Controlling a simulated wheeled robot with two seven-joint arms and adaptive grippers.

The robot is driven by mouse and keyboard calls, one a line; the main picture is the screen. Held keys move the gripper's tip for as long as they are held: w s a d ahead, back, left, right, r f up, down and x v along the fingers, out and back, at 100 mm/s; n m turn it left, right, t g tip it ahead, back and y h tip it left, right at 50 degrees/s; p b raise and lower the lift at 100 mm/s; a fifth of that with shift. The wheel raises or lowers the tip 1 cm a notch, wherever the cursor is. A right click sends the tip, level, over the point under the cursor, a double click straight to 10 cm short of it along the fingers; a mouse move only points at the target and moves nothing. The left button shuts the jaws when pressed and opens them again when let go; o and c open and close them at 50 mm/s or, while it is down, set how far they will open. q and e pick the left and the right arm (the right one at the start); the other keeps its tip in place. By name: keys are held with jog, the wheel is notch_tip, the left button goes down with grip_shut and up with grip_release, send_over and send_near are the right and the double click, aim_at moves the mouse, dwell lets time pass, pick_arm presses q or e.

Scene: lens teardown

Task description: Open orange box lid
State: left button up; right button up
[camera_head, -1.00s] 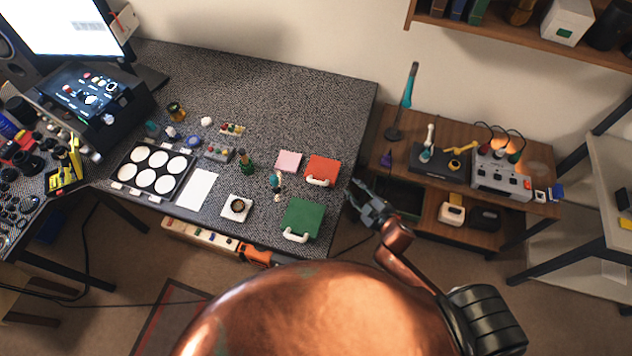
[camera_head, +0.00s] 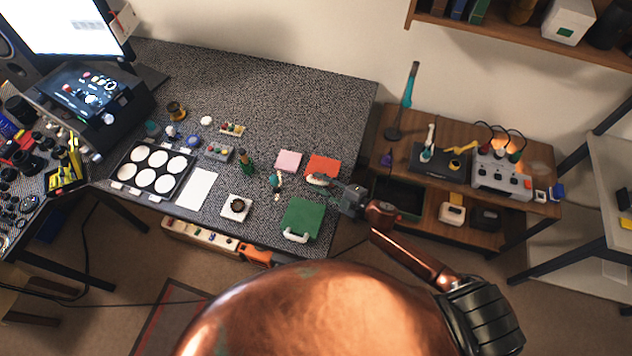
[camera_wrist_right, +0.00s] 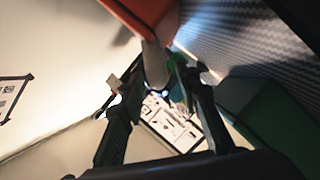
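The orange box (camera_head: 322,164) sits at the right side of the speckled desk, with its lid down. Its pale handle is on the front side and is mostly covered by my right gripper (camera_head: 326,182). In the right wrist view the orange box (camera_wrist_right: 143,14) is at the top, and the pale handle (camera_wrist_right: 154,63) hangs down between the fingertips of my right gripper (camera_wrist_right: 156,80). The fingers stand apart, one on each side of the handle, and look open; firm contact is not visible. My left gripper is not in view.
A green box (camera_head: 302,216) with a pale handle stands close in front of the orange box. A pink pad (camera_head: 289,160) lies to its left, and a small bottle-like item (camera_head: 276,183) stands nearby. A wooden side table (camera_head: 453,180) is to the right.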

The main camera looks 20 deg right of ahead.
jog(key=shift+x, duration=0.8)
jog(key=shift+c, duration=0.4)
grip_shut()
